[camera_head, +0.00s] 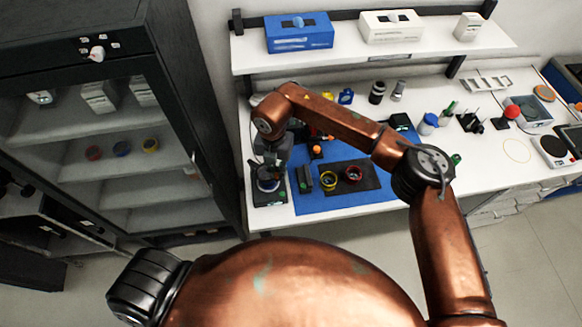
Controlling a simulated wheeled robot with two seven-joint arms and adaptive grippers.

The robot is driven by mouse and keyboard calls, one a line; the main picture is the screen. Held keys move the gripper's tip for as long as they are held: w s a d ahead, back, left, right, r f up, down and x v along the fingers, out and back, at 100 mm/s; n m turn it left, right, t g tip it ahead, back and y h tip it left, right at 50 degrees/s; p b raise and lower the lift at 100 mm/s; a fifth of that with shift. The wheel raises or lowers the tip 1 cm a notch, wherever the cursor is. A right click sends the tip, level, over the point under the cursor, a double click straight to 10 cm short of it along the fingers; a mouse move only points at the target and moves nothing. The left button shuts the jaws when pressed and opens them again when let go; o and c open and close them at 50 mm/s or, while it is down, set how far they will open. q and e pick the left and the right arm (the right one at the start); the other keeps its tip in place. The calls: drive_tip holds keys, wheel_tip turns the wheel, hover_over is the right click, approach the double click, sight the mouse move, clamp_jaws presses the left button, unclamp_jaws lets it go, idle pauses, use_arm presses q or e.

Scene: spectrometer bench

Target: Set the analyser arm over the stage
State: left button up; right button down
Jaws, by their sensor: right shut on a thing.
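My right arm reaches over the bench from the right, and its gripper (270,168) points down at the left end of the bench. The gripper is shut on the analyser arm, of which little shows behind the fingers. Just below the fingers is a small dark instrument with a round stage (268,185) that has a pale rim and a blue part; its black base (268,199) stands at the bench's left edge. The exact angle of the analyser arm over the stage cannot be made out. My left gripper is out of view.
A dark cabinet (213,185) stands close on the left. A shelf (375,57) with boxes hangs above.

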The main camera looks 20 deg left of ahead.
drive_tip(key=shift+s+r, duration=0.1)
drive_tip(key=shift+s, duration=0.05)
drive_tip(key=shift+a, duration=0.1)
drive_tip(key=c, duration=2)
unclamp_jaws()
drive_tip(key=shift+c, duration=0.2)
drive_tip(key=shift+o, duration=0.4)
wheel_tip(320, 180, up, 12)
